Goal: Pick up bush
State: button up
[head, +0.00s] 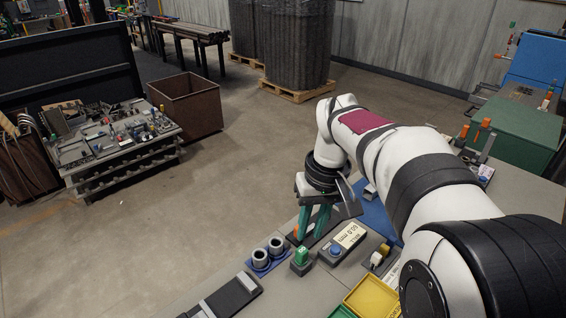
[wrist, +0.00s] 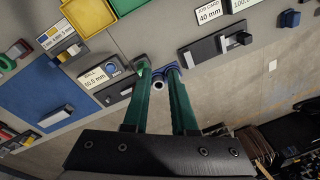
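Two grey hollow bushes (head: 259,255) (head: 276,245) stand upright side by side on a blue holder (head: 262,268) at the table's front edge in the head view. My gripper (head: 309,236) has two green fingers, spread apart, to the right of and above the bushes. In the wrist view my gripper (wrist: 159,70) shows the fingers with a gap between them. A small round blue and pale piece (wrist: 158,84) shows in that gap, apart from both fingers; I cannot tell surely whether it is a bush. Nothing is held.
A yellow bin (head: 370,298) is at the front, and a grey rail part (head: 228,300) lies at the lower left.

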jog(key=w+a+f+n, duration=0.2)
jog(key=w+f+n, duration=0.1)
jog(key=w, duration=0.5)
jog(key=n, duration=0.3)
send_near(280, 240)
jog(key=shift+t, duration=0.3)
jog(key=f, duration=0.6)
jog(key=a+f, duration=0.1)
jog(key=f, duration=0.2)
jog(key=shift+w+f, duration=0.15)
jog(key=shift+f, duration=0.05)
grip_shut()
